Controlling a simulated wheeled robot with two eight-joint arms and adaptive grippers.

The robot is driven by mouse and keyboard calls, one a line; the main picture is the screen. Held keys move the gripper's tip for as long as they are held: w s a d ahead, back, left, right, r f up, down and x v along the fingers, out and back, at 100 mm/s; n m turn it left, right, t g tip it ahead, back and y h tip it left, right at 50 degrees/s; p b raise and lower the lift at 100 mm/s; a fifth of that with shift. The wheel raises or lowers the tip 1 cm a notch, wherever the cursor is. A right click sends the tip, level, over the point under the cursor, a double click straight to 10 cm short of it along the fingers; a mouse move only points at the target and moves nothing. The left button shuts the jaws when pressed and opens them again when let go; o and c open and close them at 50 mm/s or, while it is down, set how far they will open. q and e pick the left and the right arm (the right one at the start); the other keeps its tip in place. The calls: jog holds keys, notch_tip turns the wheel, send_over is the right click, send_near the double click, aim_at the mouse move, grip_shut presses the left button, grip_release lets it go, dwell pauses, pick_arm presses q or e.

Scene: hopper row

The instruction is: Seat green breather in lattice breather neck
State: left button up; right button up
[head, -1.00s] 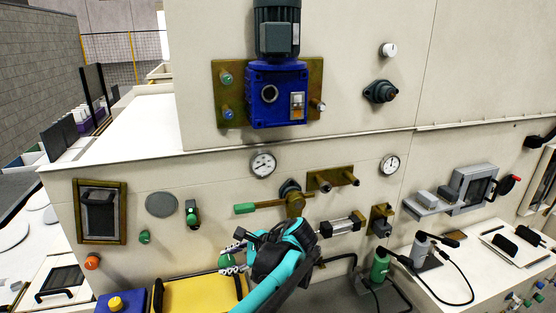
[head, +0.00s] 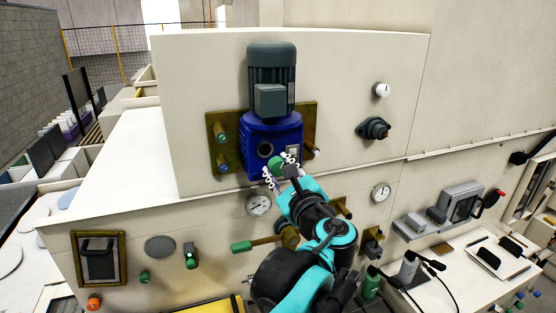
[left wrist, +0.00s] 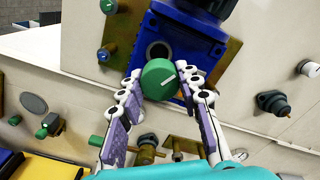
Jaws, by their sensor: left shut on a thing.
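My left gripper (head: 280,169) is raised in front of the blue gearbox (head: 254,128), shut on the green breather (head: 276,163). In the left wrist view the breather (left wrist: 158,79) shows as a round green cap with a pale line, between the two fingers. A round dark opening (head: 265,149) in the gearbox face lies just up and left of the breather; it also shows in the left wrist view (left wrist: 158,51), partly covered by the breather. I cannot tell whether this opening is the lattice breather neck. The breather appears apart from it. My right gripper is not in view.
A grey motor (head: 271,80) stands on the gearbox. Brass mounting plate (head: 221,143) with fittings is behind it. Below are a gauge (head: 258,205), a green-handled valve (head: 242,247) and a second gauge (head: 381,192). A dark port (head: 373,129) is at right.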

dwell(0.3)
pick_arm(q)
jog(key=shift+x, duration=2.75)
jog(key=o, duration=0.4)
grip_shut()
